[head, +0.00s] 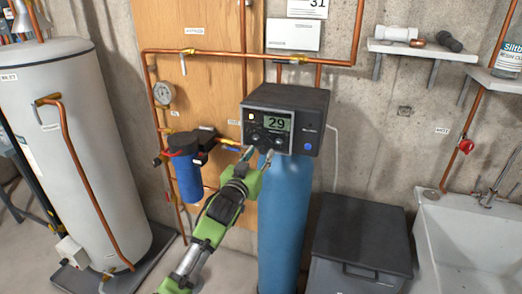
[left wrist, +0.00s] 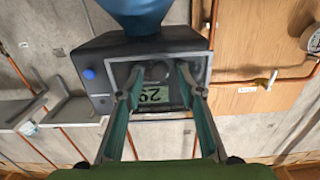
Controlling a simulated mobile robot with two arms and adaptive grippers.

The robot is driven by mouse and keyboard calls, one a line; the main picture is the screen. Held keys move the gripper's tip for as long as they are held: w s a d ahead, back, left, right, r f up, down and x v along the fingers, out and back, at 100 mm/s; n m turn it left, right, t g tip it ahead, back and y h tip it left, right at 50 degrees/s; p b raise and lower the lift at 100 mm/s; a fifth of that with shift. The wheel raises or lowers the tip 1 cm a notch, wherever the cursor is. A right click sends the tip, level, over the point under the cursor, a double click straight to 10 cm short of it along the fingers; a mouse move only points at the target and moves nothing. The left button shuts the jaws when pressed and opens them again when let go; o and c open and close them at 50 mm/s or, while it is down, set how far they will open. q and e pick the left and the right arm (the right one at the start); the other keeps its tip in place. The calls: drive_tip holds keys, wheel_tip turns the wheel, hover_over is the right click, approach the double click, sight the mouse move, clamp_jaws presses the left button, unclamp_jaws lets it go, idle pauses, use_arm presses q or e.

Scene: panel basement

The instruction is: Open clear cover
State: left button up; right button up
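The dark control head (head: 312,103) sits on top of the blue tank, with a lit display reading 29 (head: 278,123). A pale-edged panel frames the display and appears to be the clear cover (head: 290,145), lying flat over the front. Its transparent surface is hard to make out. My left gripper (head: 258,154) is open, its two fingertips apart at the panel's lower edge. In the left wrist view, which shows the head upside down, the open fingers (left wrist: 159,73) straddle the display; nothing is visible between them. I cannot tell whether they touch the cover. My right gripper is not in view.
The blue tank (head: 286,220) stands below the head. A blue filter housing (head: 187,175) and copper pipes (head: 215,54) are to the left. A dark lidded bin (head: 360,235) and a sink (head: 465,245) stand to the right. A round blue button (left wrist: 89,74) is beside the display.

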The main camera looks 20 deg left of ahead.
use_arm(q)
drive_tip(key=shift+w, duration=0.95)
clamp_jaws()
